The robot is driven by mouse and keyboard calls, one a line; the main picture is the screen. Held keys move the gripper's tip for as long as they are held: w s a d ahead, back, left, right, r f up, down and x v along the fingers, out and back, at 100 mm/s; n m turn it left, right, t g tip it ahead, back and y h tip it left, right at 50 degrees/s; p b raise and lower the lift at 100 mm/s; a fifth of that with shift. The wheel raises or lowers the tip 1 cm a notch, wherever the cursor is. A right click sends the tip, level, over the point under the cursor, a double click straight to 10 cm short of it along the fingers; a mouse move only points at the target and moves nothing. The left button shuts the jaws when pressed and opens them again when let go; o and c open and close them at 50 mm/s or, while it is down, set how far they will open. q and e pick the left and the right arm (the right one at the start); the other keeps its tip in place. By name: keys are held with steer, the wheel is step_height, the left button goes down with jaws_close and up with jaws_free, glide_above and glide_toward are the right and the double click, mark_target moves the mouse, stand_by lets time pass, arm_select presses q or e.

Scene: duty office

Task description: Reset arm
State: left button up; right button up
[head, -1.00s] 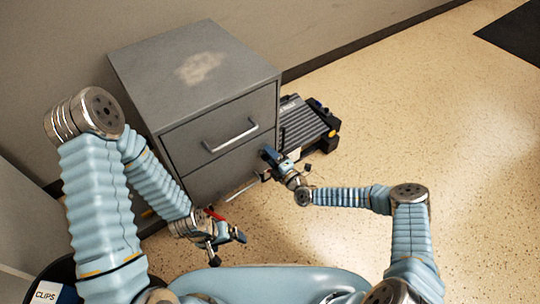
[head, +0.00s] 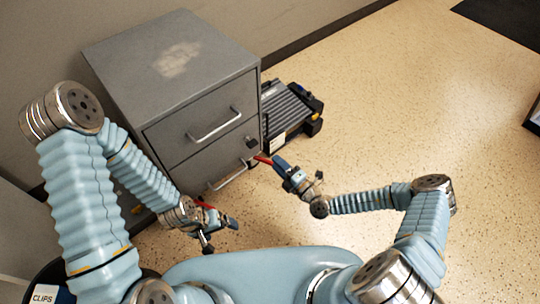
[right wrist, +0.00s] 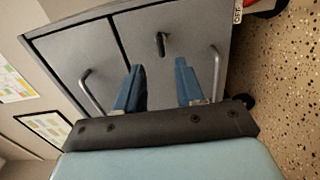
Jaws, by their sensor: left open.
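My right gripper (head: 274,163) is in front of the grey filing cabinet (head: 185,90), at the right side of its drawer fronts. In the right wrist view, its two blue fingers (right wrist: 160,88) stand apart with nothing held between them. Beyond them are the cabinet's drawer fronts, two bar handles (right wrist: 92,92) and a dark latch-like part (right wrist: 162,43). I cannot tell from the head view whether the right fingers touch the cabinet. My left gripper (head: 218,228) is open and low in front of the cabinet's left side, with no object seen in it.
Both cabinet drawers look shut. A grey and black machine (head: 290,115) sits on the floor right of the cabinet. A bin labelled CLIPS (head: 45,293) is at the bottom left. A dark mat (head: 505,28) lies far right. The speckled floor on the right is mostly clear.

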steer(key=shift+s+d, duration=0.2)
steer(key=shift+s, duration=0.1)
steer(key=s+a+r+n+g+y+p, duration=0.1)
steer(key=s+a+n+g+y, duration=0.1)
steer(key=s+a+n+g, duration=0.45)
steer(key=s+a+n+g+y, duration=0.25)
steer(key=s+n+g, duration=0.45)
steer(key=s+n, duration=0.4)
steer(key=s+d+f+n+g+h, duration=0.3)
steer(key=s+d+n+g+h, duration=0.3)
steer(key=n, duration=0.8)
steer(key=w+d+r+n+t+h, duration=0.1)
steer(key=d+n+t+h, duration=0.1)
steer(key=n, duration=0.4)
steer(key=w+d+r+n+t+h+p, duration=0.1)
steer(key=d+r+n+t+h, duration=0.1)
steer(key=n, duration=0.5)
steer(key=shift+w+d+r+t+h, duration=0.35)
steer(key=shift+d+t+h, duration=0.2)
steer(key=shift+d+t, duration=0.35)
